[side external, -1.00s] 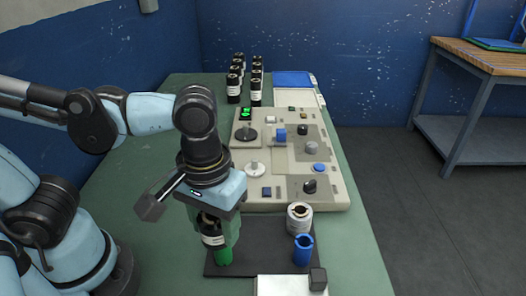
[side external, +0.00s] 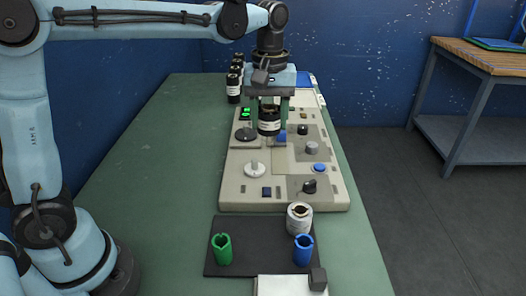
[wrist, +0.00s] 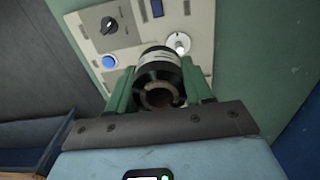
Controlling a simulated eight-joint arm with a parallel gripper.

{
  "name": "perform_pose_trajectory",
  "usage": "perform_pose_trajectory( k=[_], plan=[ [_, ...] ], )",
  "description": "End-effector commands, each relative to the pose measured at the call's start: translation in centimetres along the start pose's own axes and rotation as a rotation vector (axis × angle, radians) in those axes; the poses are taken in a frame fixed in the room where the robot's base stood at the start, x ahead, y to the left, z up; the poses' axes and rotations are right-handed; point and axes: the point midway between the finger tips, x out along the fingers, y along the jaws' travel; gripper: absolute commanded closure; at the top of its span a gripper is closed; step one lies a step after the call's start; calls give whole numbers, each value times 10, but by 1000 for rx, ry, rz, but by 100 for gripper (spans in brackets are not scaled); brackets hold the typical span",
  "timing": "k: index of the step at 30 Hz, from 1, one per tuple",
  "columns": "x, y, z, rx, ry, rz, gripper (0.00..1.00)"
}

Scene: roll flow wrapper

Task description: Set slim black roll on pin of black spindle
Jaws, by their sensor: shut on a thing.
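My gripper (side external: 269,126) is shut on a black roll with a white label band (side external: 268,121). It holds the roll above the far part of the beige machine panel. In the wrist view the roll (wrist: 160,72) sits between the green fingers, its hollow end facing the camera. The black spindle (side external: 243,135) is a dark round disc on the panel, just left of and below the held roll in the side view. The roll is apart from it. The spindle's pin is hard to make out. A white spindle (side external: 255,170) with an upright pin stands nearer on the panel.
A dark mat (side external: 262,259) at the front holds a green sleeve (side external: 222,249), a blue sleeve (side external: 303,250) and a white roll (side external: 299,218). Several black rolls (side external: 233,89) stand behind. Knobs and a blue button (side external: 319,167) rise from the panel's right side.

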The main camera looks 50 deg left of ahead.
Motion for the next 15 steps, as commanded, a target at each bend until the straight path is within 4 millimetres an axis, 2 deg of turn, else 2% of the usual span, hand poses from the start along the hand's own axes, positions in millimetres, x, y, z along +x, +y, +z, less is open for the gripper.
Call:
perform_pose_trajectory(
  k=[1,6,10,15],
  plan=[
    [1,-3,-25,-39,0,0,82],
    [6,-22,-94,-138,0,0,82],
    [13,-41,-135,-198,1,-1,82],
    [19,-59,-166,-244,1,-1,82]
  ],
)
